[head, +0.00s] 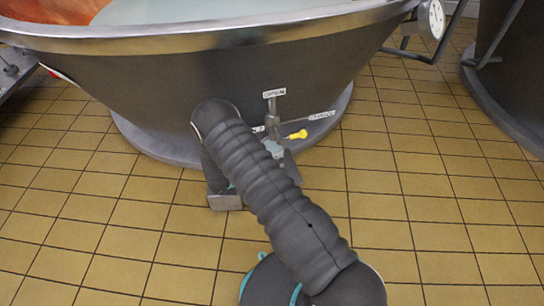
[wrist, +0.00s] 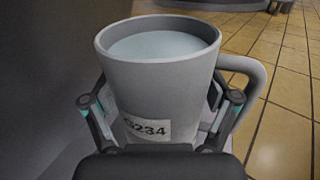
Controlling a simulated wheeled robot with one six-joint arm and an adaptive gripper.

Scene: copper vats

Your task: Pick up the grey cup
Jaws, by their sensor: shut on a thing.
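The grey cup (wrist: 158,75) fills the middle of the wrist view, with a white label reading something like "9234" on its front and its handle on the right. A pale, smooth surface, perhaps liquid, shows inside near the rim. My gripper (wrist: 159,106) is shut on the cup, with a finger on either side of its body. I cannot tell there whether the cup touches the floor or a support.
A large copper-and-steel vat (head: 330,65) stands right behind my arm. Its valve has a yellow-tipped handle (head: 296,135) and signs, one reading "OPEN" (head: 274,93). Another vat (head: 520,70) stands at the right. The tiled floor (head: 440,220) is clear at the right.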

